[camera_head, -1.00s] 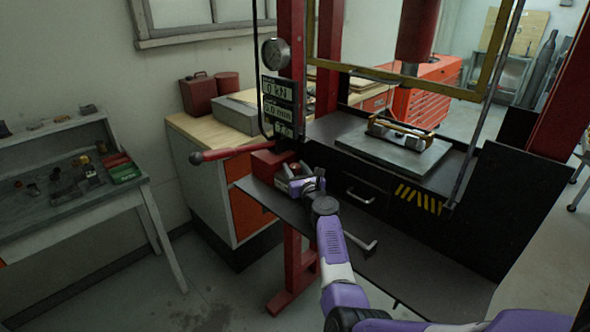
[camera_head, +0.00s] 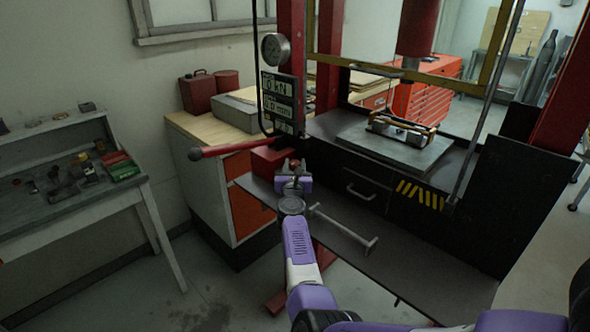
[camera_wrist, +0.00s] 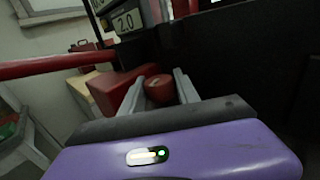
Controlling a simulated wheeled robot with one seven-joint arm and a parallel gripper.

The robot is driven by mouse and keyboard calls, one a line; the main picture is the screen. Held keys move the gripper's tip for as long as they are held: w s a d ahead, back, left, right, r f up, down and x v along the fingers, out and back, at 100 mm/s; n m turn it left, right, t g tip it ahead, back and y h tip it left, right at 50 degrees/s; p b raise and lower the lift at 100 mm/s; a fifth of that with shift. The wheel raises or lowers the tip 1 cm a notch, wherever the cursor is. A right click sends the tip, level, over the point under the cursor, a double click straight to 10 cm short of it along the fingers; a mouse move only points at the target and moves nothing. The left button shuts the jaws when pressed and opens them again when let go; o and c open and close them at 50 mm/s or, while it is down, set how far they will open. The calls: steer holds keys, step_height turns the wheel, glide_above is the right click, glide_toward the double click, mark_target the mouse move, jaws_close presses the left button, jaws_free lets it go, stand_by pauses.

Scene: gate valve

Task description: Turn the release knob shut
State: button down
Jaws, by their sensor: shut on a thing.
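The release knob (camera_wrist: 159,90) is a small red round knob beside the red pump block (camera_head: 274,159) of the press. In the wrist view it sits between the two grey fingers of my gripper (camera_wrist: 158,82), which are shut on it. In the head view my gripper (camera_head: 293,176) is at the right side of the pump block. There the knob is small and mostly hidden by the fingers. I cannot tell how far the knob is turned.
A red pump lever (camera_head: 235,149) sticks out left from the block. Gauge displays (camera_head: 278,98) hang above it. The press bed (camera_head: 395,150) holds a clamped piece.

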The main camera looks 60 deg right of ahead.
mark_target(293, 168)
steer(key=shift+f+m+g+h+b, duration=0.1)
steer(key=shift+m+g+h+b, duration=0.4)
steer(key=shift+g+b, duration=0.55)
steer(key=shift+f+m+g+h+b, duration=0.1)
steer(key=shift+m+g+h+b, duration=0.2)
steer(key=shift+m+g+b, duration=0.7)
steer(key=shift+b, duration=0.4)
steer(key=shift+r+g, duration=0.2)
steer(key=shift+g, duration=0.15)
steer(key=c, duration=0.9)
jaws_free()
steer(key=shift+a, duration=0.1)
steer(key=shift+v, duration=3.8)
